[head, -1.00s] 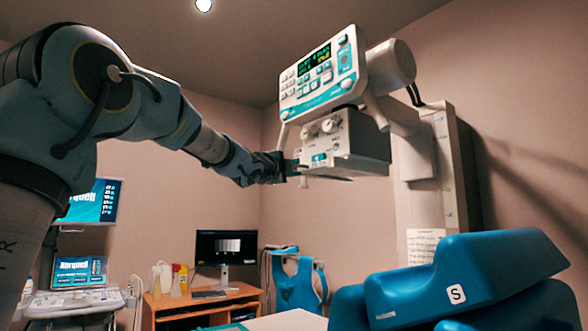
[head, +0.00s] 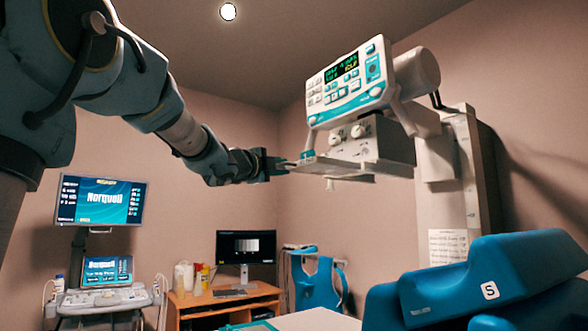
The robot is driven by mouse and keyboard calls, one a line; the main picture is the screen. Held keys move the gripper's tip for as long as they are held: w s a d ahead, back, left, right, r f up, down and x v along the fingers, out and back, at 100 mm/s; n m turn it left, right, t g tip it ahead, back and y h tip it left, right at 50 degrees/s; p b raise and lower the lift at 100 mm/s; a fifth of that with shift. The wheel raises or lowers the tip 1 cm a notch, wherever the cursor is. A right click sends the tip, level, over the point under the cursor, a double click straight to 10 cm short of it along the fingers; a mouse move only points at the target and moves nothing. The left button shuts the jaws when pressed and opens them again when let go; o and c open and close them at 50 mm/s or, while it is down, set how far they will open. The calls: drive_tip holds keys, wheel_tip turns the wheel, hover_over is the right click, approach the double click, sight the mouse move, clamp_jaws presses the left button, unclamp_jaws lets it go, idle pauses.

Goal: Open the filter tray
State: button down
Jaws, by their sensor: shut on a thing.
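The x-ray tube head (head: 347,78) with its lit control panel hangs at upper right, with the grey collimator box (head: 372,138) and its knobs below it. The filter tray (head: 318,167) is a thin pale plate low on this box. It sticks out past the box's left side, towards my gripper. My gripper (head: 282,165) reaches in from the left, and its jaws are shut on the tray's left end. The fingertips are small and dark here, so the exact grip is hard to see.
A blue padded chair (head: 480,283) stands at lower right, below the tube head. A wall column (head: 458,170) stands behind it. A wooden desk (head: 225,305) with a monitor (head: 246,247) and an ultrasound cart (head: 105,300) are at lower left. Air around the tray's left side is clear.

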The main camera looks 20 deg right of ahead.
drive_tip(key=shift+s+a+r, duration=0.2)
drive_tip(key=shift+a+r, duration=0.05)
drive_tip(key=shift+a, duration=0.45)
drive_tip(key=shift+s+a+r, duration=0.2)
drive_tip(key=shift+a+r, duration=0.05)
drive_tip(key=shift+a, duration=0.4)
drive_tip(key=c, duration=0.9)
unclamp_jaws()
drive_tip(key=shift+c, duration=0.2)
drive_tip(key=shift+f, duration=0.15)
drive_tip(key=shift+f, duration=0.15)
drive_tip(key=b+v, duration=0.3)
drive_tip(key=v, duration=0.7)
drive_tip(key=shift+s+a, duration=0.2)
drive_tip(key=shift+a, duration=0.1)
drive_tip(key=shift+f, duration=0.1)
